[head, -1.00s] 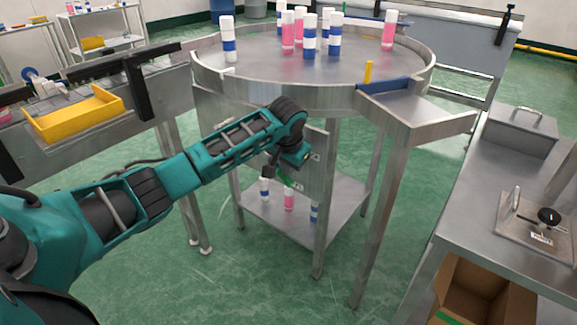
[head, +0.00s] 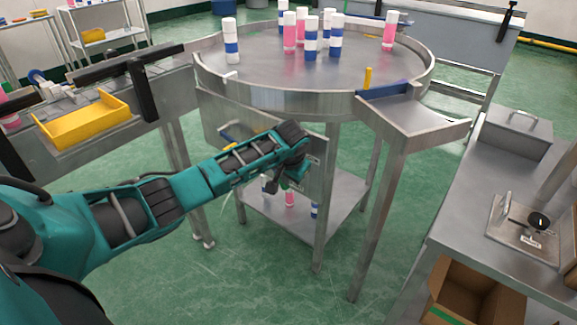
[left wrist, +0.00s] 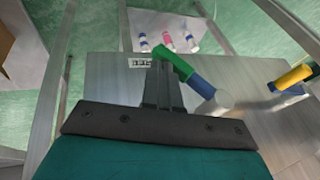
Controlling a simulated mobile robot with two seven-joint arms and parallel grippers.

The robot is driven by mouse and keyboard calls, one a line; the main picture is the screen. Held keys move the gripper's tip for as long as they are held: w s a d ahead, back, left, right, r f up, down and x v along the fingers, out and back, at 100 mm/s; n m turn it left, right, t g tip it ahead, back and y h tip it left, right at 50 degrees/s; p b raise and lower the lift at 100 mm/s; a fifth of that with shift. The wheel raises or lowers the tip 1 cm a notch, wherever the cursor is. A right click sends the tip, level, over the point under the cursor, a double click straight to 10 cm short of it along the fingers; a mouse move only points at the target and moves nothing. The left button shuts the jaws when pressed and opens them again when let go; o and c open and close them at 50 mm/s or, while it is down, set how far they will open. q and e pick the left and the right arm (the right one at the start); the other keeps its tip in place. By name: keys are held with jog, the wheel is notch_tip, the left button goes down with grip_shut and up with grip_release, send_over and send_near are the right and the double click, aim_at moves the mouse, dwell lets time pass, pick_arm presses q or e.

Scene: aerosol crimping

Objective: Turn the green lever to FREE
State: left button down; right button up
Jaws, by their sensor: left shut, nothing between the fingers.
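The green lever shows in the left wrist view as a green grip (left wrist: 172,62) and a blue section on a pale hub (left wrist: 215,103), fixed to a grey metal panel. A small label plate (left wrist: 140,62) is on the panel by its green end; I cannot read it surely. My left gripper (left wrist: 163,75) is shut and empty, its fingers right against or just beside the green grip; contact is unclear. In the head view my left gripper (head: 271,186) is low in front of the panel below the round table, and my wrist hides most of the lever.
A second handle, yellow and blue (left wrist: 293,78), is on the same panel; it also shows in the head view (head: 228,138). The round steel table (head: 270,75) above carries several cans. Its legs and lower shelf (head: 265,212) with small cans stand close behind.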

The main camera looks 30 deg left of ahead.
aim_at(280, 182)
pick_arm(q)
jog(key=f+y, duration=0.1)
jog(key=y, duration=0.1)
jog(key=shift+a+f+m+t+y, duration=0.3)
jog(key=shift+a+f+y, duration=0.05)
jog(key=shift+y, duration=0.05)
jog(key=a+f+y, duration=0.1)
jog(key=y, duration=0.1)
jog(key=shift+w+a+f+y, duration=0.1)
jog(key=shift+f+y, duration=0.05)
jog(key=shift+y, duration=0.15)
jog(key=shift+a+f, duration=0.2)
jog(key=shift+a, duration=0.1)
pick_arm(e)
jog(key=shift+s+d, duration=0.2)
jog(key=shift+d, duration=0.05)
pick_arm(q)
jog(key=shift+a, duration=0.1)
pick_arm(e)
jog(key=shift+d, duration=0.1)
